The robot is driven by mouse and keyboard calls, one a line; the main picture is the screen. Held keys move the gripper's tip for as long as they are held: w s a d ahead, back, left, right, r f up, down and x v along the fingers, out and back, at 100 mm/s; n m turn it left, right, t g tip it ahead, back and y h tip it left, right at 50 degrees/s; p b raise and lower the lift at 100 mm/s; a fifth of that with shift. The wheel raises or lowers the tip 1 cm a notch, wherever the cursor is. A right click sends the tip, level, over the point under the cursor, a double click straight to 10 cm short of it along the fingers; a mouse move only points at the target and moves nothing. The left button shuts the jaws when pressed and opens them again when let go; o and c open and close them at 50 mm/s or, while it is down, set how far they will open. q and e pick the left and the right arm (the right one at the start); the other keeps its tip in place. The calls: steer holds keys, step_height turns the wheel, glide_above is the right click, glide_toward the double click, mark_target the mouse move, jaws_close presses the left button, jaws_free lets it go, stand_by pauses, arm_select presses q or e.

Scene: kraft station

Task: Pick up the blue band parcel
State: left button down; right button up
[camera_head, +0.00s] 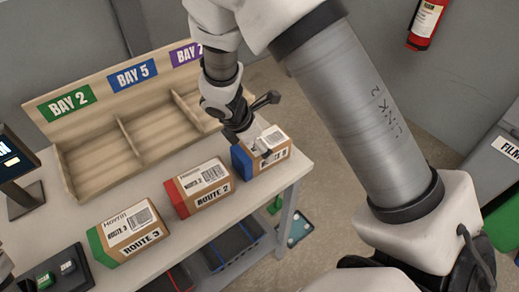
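The blue band parcel (272,160) is a brown box with a blue end and a white label on top. It stands at the right end of the table, near the edge. My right gripper (258,147) is over this parcel, with its fingers at the parcel's top and covering part of the label. The frame does not show clearly whether the fingers are apart or closed on the box. The parcel appears to rest on the table. My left gripper is not recognisable in the view.
A red band parcel (200,187) stands just left of the blue one, and a green band parcel (127,229) farther left. A wooden bay rack (95,168) with signs stands behind them. A screen (12,160) is at far left. Crates (235,243) sit below the table.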

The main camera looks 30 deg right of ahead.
steer(key=x, duration=0.4)
steer(key=shift+w+f+b, duration=0.4)
steer(key=shift+s+r, duration=0.1)
steer(key=shift+r, duration=0.05)
steer(key=shift+s+r, duration=0.1)
steer(key=shift+s, duration=0.05)
steer(key=c, duration=1.5)
steer(key=shift+o, duration=0.2)
